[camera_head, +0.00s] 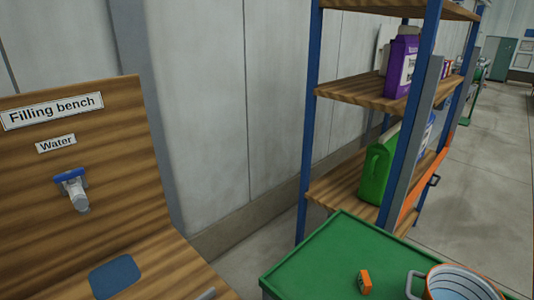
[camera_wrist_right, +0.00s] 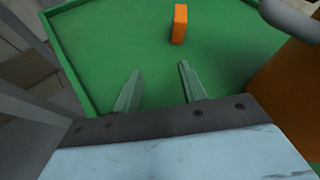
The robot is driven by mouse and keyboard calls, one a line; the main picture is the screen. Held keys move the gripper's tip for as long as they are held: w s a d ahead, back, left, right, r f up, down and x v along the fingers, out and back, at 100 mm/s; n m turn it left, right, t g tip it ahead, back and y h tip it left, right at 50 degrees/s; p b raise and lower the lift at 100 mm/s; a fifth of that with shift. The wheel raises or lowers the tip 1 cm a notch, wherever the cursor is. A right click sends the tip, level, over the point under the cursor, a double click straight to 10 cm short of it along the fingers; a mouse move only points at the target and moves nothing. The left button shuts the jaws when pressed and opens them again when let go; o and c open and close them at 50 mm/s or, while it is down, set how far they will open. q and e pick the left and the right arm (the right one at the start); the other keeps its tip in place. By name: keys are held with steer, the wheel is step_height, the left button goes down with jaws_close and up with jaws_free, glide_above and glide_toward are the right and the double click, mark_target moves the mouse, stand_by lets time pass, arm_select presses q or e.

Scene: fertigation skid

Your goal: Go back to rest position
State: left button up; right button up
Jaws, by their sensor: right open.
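My right gripper (camera_wrist_right: 158,88) is open in the right wrist view, its two fingers apart with nothing between them. It is over the green tabletop (camera_wrist_right: 100,40). A small orange block (camera_wrist_right: 180,24) stands on the green top beyond the fingertips, apart from them. In the head view the same orange block (camera_head: 364,281) is on the green tabletop (camera_head: 330,250), near an orange pot (camera_head: 458,284) with a pale inside. Neither gripper can be made out in the head view.
A filling bench (camera_head: 180,270) with a water tap (camera_head: 74,188) and blue pad (camera_head: 115,276) stands at left. A blue-framed shelf (camera_head: 307,130) behind the green top holds a purple package (camera_head: 402,62) and green jug (camera_head: 376,170). Open floor (camera_head: 490,190) lies at right.

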steer(key=s+a+n, duration=0.1)
steer(key=n, duration=0.2)
steer(key=s+a+r+n+g+y, duration=0.1)
steer(key=a+n, duration=0.1)
steer(key=n, duration=0.2)
steer(key=s+a+n+g+y, duration=0.1)
steer(key=a+n, duration=0.1)
steer(key=n, duration=0.2)
steer(key=shift+s+r, duration=0.3)
steer(key=shift+r, duration=0.05)
steer(key=s+a+r+n+g+h, duration=0.1)
steer(key=s+r+n+g, duration=0.25)
steer(key=s+n, duration=0.65)
steer(key=s+a+r+n+g+h, duration=0.1)
steer(key=s+r+n+g, duration=0.4)
steer(key=n, duration=0.9)
step_height(320, 180, down, 28)
steer(key=s, duration=0.2)
steer(key=s+d+f+g+b, duration=0.1)
steer(key=s+d+f, duration=0.1)
steer(key=s+f, duration=1.3)
steer(key=shift+s+d, duration=0.25)
steer(key=shift+s, duration=0.15)
steer(key=shift+f, duration=0.1)
